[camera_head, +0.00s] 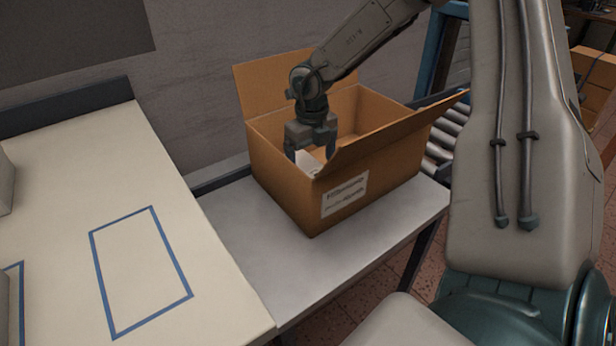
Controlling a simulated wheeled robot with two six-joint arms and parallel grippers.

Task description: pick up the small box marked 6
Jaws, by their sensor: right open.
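My right gripper (312,153) reaches down into an open cardboard box (285,198) from above. It is open, with its fingers apart inside the box. A small white box (307,160) shows at the fingers, near the left inner corner of the cardboard box. Most of it is hidden by the gripper and the cardboard wall. I cannot read a number on it, and I cannot tell whether the fingers touch it. My left gripper is not in view.
The cardboard box stands on a grey table (270,255), its flaps spread. A cream worktop (70,210) with a blue outlined rectangle (140,272) is at the left; the rectangle is empty. A roller conveyor (447,137) lies behind at the right. A grey object (5,185) is at the left edge.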

